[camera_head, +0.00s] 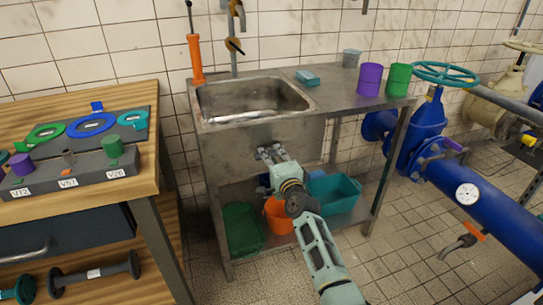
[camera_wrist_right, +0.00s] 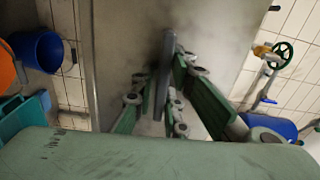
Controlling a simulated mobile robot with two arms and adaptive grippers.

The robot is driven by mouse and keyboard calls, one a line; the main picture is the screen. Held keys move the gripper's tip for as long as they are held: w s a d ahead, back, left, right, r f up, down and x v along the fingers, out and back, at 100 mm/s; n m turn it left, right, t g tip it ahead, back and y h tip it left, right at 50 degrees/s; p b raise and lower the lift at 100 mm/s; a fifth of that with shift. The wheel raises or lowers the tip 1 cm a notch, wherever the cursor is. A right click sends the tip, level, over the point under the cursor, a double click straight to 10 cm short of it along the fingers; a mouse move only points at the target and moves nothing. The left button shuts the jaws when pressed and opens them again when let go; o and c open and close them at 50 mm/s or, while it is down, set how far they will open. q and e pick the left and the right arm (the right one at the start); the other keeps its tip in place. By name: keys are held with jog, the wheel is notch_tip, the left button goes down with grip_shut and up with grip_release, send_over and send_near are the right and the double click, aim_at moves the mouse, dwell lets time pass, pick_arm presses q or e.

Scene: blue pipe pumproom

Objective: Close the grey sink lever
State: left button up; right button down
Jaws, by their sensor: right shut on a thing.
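The metal sink (camera_head: 255,98) is set in a steel bench, with a plain front panel below its basin. My right gripper (camera_head: 270,152) reaches up to this panel, just under the basin. In the right wrist view, the grey sink lever (camera_wrist_right: 164,72) is a slim bar standing out in front of the panel. My right gripper's fingers (camera_wrist_right: 158,98) lie on both sides of it and are shut on it. In the head view the lever is mostly hidden by the gripper. My left gripper is in neither view.
On the lower shelf stand a green crate (camera_head: 242,230), an orange bucket (camera_head: 279,217) and a teal tub (camera_head: 335,193). Purple (camera_head: 370,79) and green (camera_head: 398,79) cups stand on the bench top. A wooden workbench (camera_head: 75,208) is at left, blue piping (camera_head: 490,205) at right. Tiled floor lies between bench and piping.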

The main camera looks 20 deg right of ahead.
jog(key=shift+w+r, duration=0.1)
jog(key=shift+r, duration=0.2)
jog(key=c, duration=1.9)
grip_release()
jog(key=shift+a, duration=0.1)
jog(key=shift+o, duration=0.3)
jog(key=shift+f, duration=0.1)
jog(key=s, duration=1.2)
jog(key=shift+d, duration=0.25)
